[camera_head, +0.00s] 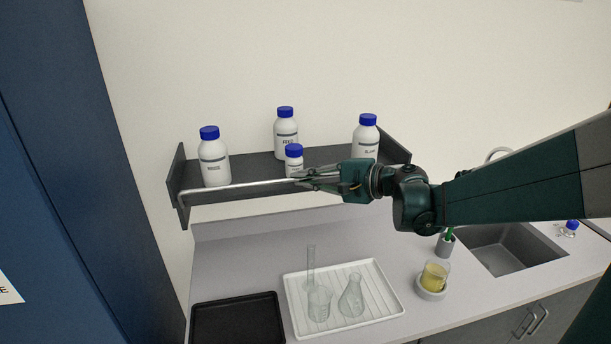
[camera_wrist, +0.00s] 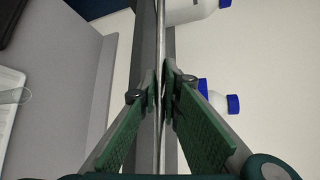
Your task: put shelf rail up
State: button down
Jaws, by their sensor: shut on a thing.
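The shelf rail (camera_head: 240,186) is a thin pale metal bar along the front of the dark wall shelf (camera_head: 191,176). Its left end meets the shelf's left end panel, and its right part is hidden behind my gripper and arm. My gripper (camera_head: 299,180) is shut on the rail near the middle of the shelf front. In the wrist view the rail (camera_wrist: 161,40) runs between the two green fingers of my gripper (camera_wrist: 164,82). The rail stands at about the height of the lower part of the bottles.
Several white bottles with blue caps stand on the shelf, among them a left one (camera_head: 213,163), a small one (camera_head: 293,162) close to my gripper and a right one (camera_head: 366,140). Below are a white tray (camera_head: 385,309) with glassware, a black tray (camera_head: 238,318), a beaker (camera_head: 435,276) and a sink (camera_head: 508,249).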

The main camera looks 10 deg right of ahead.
jog(key=shift+w+m+g+h+p, duration=0.5)
jog(key=shift+w+m+g+p, duration=0.15)
jog(key=shift+g, duration=0.25)
jog(key=c, duration=2.5)
grip_release()
jog(key=shift+s+d+r, duration=0.1)
jog(key=shift+v, duration=5.85)
